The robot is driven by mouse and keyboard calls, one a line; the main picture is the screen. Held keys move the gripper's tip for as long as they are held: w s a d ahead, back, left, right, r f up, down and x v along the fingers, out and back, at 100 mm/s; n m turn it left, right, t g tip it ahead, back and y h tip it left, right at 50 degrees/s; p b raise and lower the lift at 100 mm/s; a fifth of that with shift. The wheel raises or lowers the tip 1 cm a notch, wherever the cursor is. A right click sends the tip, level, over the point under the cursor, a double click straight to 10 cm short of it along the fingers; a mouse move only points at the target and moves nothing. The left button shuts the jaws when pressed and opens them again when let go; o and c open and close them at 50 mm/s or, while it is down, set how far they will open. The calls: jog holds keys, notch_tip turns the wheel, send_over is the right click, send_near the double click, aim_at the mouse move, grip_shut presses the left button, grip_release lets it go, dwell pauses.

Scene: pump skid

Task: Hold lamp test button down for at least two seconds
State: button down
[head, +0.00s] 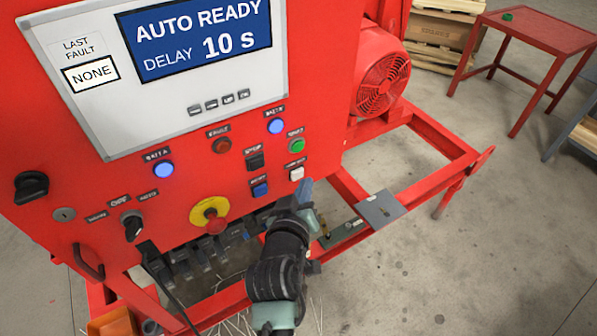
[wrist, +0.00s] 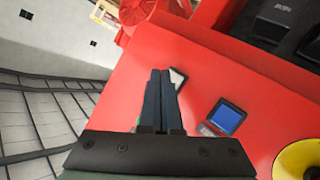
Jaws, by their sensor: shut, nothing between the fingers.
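A white square button (head: 296,173) sits at the lower right of the red panel; its small label is hard to read, but it is probably the lamp test button. My gripper (head: 306,184) is shut and empty, its blue fingers just below and right of the white button. In the wrist view the fingertips (wrist: 160,73) overlap the left edge of the white button (wrist: 179,77), which is partly hidden behind them. I cannot tell whether the fingertips touch it or whether it is pressed in.
A blue button (head: 260,190) is left of the white one, and a green button (head: 297,145) is above it. A red emergency stop (head: 211,216) on a yellow ring is farther left. The display (head: 200,38) reads AUTO READY, DELAY 10 s. Red frame rails (head: 437,151) lie to the right.

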jog(key=shift+s+d, duration=0.1)
jog(key=shift+s+d+p, duration=0.65)
jog(key=shift+s+d, duration=0.1)
jog(key=shift+s, duration=0.3)
jog(key=shift+s+d+p, duration=0.65)
jog(key=shift+s+d, duration=0.05)
jog(key=shift+s, duration=0.3)
jog(key=w+r+m+t+b, duration=0.3)
jog(key=r+t, duration=0.3)
jog(key=r, duration=1.9)
jog(key=s+r+t, duration=0.2)
jog(key=s+r, duration=0.3)
jog(key=r, duration=0.3)
jog(key=s+r+t+y+b, duration=0.1)
jog(key=s+r+t, duration=0.1)
jog(key=s+r, duration=0.3)
jog(key=s+r+m+t+b, duration=0.1)
jog(key=s+r+t, duration=0.2)
jog(key=r, duration=0.9)
jog(key=shift+s+a+y, duration=0.2)
jog(key=shift+s+y, duration=0.2)
jog(key=shift+s, duration=0.85)
jog(key=shift+f+b, duration=0.1)
jog(key=shift+b, duration=0.2)
